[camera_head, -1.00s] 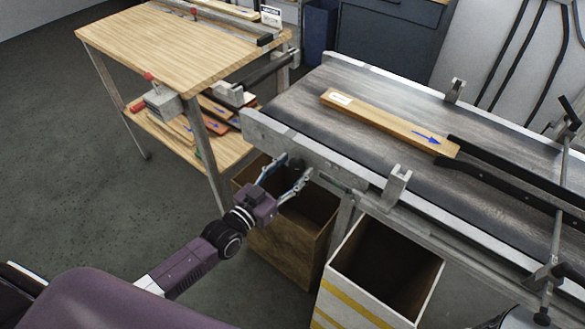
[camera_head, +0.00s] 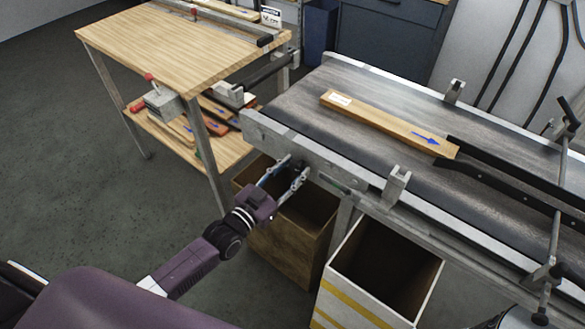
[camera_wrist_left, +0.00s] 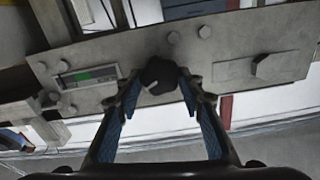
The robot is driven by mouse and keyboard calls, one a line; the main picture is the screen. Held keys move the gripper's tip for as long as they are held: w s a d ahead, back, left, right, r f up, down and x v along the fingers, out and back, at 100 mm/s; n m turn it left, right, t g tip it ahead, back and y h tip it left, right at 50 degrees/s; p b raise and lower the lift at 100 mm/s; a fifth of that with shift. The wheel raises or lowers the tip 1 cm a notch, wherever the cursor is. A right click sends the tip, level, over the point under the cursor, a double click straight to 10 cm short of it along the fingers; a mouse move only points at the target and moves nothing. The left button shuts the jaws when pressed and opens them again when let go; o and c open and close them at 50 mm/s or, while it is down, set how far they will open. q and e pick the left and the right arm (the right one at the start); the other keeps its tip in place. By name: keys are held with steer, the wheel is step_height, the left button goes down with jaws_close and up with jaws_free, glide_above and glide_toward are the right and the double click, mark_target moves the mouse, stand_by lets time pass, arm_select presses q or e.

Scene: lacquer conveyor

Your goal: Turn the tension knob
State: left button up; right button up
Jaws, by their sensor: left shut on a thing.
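The tension knob (camera_wrist_left: 160,76) is a dark, faceted knob with a light mark, on a grey metal plate (camera_wrist_left: 215,50) at the conveyor's side. In the left wrist view my left gripper (camera_wrist_left: 158,84) has its two fingertips on either side of the knob, shut on it. In the head view my left gripper (camera_head: 297,168) reaches the near left end of the conveyor frame, where the knob is hard to make out. A small gauge with a green band (camera_wrist_left: 88,76) sits on the plate left of the knob. My right gripper does not show.
The conveyor belt (camera_head: 300,97) carries a wooden board (camera_head: 385,122) with a blue arrow. A brown bin (camera_head: 285,250) and a white bin with yellow stripes (camera_head: 345,305) stand below its near side. A wooden workbench (camera_head: 170,45) stands at left, with open floor beside it.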

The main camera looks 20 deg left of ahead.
arm_select(q)
steer(key=shift+d+f+m+p, duration=0.1)
steer(key=shift+m+p, duration=0.15)
steer(key=shift+m, duration=1.3)
steer(key=shift+d+m+p, duration=0.1)
steer(key=shift+m+p, duration=0.15)
steer(key=shift+m, duration=1.3)
steer(key=o, duration=1.1)
steer(key=shift+o, duration=0.2)
steer(key=shift+s+a, duration=0.1)
steer(key=v, duration=1.2)
